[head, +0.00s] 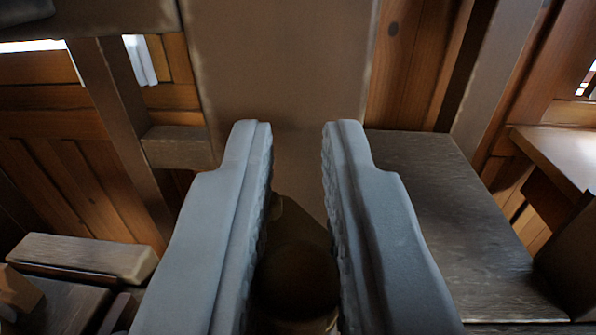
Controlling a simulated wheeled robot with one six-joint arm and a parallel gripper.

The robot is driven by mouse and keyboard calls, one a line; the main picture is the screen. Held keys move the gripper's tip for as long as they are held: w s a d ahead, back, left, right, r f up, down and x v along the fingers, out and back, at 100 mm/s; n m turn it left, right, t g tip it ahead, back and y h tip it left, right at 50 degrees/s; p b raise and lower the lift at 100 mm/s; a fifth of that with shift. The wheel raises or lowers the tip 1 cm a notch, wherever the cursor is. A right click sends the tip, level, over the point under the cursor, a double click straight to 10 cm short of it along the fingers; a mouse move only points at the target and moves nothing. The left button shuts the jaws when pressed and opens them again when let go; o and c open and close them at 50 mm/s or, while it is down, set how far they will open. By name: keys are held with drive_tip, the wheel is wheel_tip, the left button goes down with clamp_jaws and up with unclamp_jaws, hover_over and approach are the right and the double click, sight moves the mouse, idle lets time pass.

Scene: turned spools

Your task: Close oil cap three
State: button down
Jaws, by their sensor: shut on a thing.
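My gripper (297,135) points away into the scene, with its two grey ribbed fingers on either side of a dark brown rounded thing (298,280). The fingers are shut on this thing low in the picture, well behind the fingertips, and the tips stand apart. The thing is in deep shadow and its lower part is cut off by the picture edge. I cannot tell whether it is oil cap three. No other cap can be made out.
A broad grey-brown upright panel (285,60) stands straight ahead of the fingertips. A dark wooden surface (450,215) lies to the right, and a wooden block (85,255) is at lower left. A lighter tabletop (560,150) is at far right.

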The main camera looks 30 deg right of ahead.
drive_tip(key=shift+a+r+m+h, duration=0.1)
drive_tip(key=shift+r+m+h, duration=0.05)
drive_tip(key=shift+m+h, duration=0.3)
drive_tip(key=shift+w+a+m+g+h, duration=0.1)
drive_tip(key=shift+a+m+g+h, duration=0.05)
drive_tip(key=shift+m+g+h, duration=0.6)
drive_tip(key=shift+a+m+g+h, duration=0.1)
drive_tip(key=shift+m+g+h, duration=0.4)
drive_tip(key=shift+g+h, duration=0.6)
drive_tip(key=shift+g, duration=0.05)
drive_tip(key=shift+m, duration=0.3)
drive_tip(key=c, duration=1.4)
unclamp_jaws()
drive_tip(key=v, duration=1.7)
drive_tip(key=shift+a, duration=0.3)
